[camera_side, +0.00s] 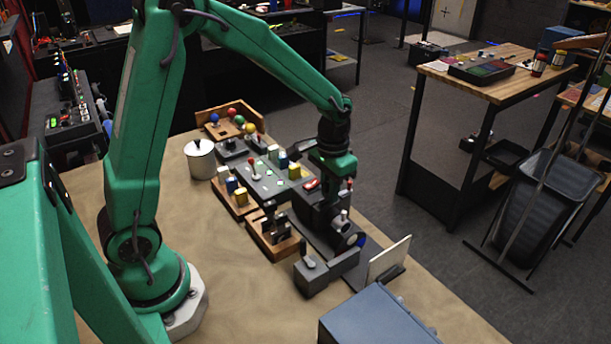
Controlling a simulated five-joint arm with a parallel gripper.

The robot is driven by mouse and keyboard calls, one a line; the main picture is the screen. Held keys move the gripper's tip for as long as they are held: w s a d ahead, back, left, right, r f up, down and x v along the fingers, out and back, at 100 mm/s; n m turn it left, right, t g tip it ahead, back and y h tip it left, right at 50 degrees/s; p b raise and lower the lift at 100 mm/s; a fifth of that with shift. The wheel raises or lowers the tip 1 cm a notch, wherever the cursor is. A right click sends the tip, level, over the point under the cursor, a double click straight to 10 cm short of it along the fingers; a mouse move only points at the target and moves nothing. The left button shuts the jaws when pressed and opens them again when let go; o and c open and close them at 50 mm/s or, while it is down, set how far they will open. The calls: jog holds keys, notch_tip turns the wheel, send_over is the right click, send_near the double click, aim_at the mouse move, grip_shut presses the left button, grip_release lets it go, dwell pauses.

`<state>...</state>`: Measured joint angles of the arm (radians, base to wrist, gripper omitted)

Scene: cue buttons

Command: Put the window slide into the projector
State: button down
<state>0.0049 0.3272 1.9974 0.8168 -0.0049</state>
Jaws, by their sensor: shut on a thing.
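My gripper (333,165) points down over the right side of the control panel, by a dark projector-like device (343,222) with a round lens at its front. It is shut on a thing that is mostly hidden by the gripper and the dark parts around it. I cannot make out the window slide or its picture in this view. A white upright screen (390,260) stands in front of the lens. I cannot tell whether the held thing touches the device.
A grey panel (268,190) carries small coloured blocks and levers. Wooden holders (272,240) stand left of it, with a lidded metal pot (200,158) behind them. A dark lever box (311,273) and a blue-grey box (375,318) stand nearer. The tabletop (235,290) is clear at front left.

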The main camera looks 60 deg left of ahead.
jog(key=shift+f, duration=0.45)
jog(key=c, duration=1.2)
grip_release()
jog(key=shift+o, duration=0.2)
jog(key=shift+r, duration=0.1)
jog(key=shift+r, duration=3.4)
jog(key=shift+s+r, duration=0.1)
